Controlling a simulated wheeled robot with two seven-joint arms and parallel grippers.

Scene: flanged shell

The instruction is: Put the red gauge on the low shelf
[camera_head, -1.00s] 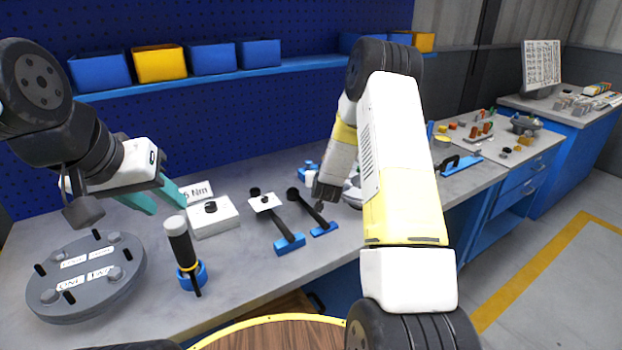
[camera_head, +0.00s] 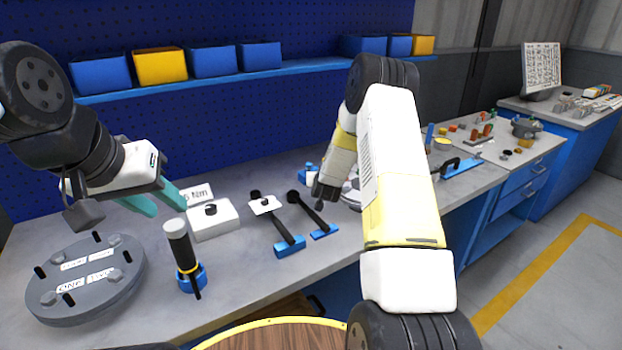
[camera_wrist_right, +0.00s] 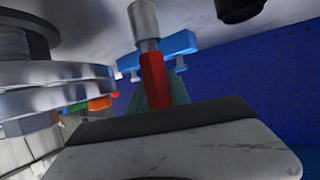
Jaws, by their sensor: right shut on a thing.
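The red gauge (camera_wrist_right: 154,78) is a slim red body with a silver metal cylinder at one end, in the right wrist view. My right gripper (camera_wrist_right: 158,95) has its teal fingers closed around the red body. In the head view my right arm hides this gripper and the gauge. My left gripper (camera_head: 156,199) is open and empty above the bench, its two teal fingers apart, behind the grey flanged disc. I cannot tell which surface is the low shelf; a blue shelf (camera_head: 300,66) runs along the pegboard.
A blue bracket (camera_wrist_right: 188,45) stands close behind the gauge, and a metal flanged part (camera_wrist_right: 55,88) is at the left. On the bench are the flanged disc (camera_head: 85,283), a black-handled tool in a blue holder (camera_head: 192,278), a white box (camera_head: 213,221) and blue-based tools (camera_head: 290,246).

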